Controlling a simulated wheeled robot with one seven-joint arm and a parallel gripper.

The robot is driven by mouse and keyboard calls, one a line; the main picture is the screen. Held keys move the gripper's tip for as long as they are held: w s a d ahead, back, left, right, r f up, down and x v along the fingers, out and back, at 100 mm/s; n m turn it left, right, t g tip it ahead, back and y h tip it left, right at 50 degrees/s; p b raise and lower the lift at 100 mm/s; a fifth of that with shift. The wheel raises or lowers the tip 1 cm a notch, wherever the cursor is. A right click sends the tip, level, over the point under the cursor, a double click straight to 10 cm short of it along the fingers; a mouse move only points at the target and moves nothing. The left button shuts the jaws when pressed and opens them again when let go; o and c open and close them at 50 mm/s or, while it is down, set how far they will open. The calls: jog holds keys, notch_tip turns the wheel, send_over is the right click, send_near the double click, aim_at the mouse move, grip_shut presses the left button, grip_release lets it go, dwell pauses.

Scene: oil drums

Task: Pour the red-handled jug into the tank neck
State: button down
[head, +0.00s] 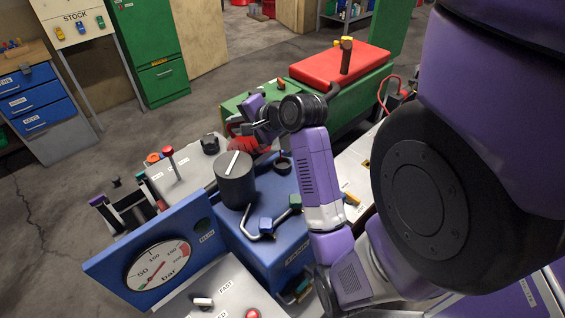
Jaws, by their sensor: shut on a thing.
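My gripper (258,132) is at the end of my purple arm, near the middle of the head view. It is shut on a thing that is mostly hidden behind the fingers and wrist. Red parts (250,145) show right beside the fingers and look like part of the red-handled jug; its body and spout cannot be made out, nor can its tilt. A short black open ring (283,165) stands on the blue box, just below and right of my gripper, and looks like a tank neck. I cannot tell for certain that it is the tank's.
A large black knob (236,180) stands on the blue box (270,250), close to the gripper. A blue pressure gauge panel (158,262) is in front. A green bench with a red top (340,65) stands behind. Open floor (70,190) lies to the left.

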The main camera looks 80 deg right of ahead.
jog(key=shift+s+t+b, duration=0.25)
jog(key=shift+t+b, duration=0.15)
jog(key=shift+b, duration=0.45)
dwell(0.9)
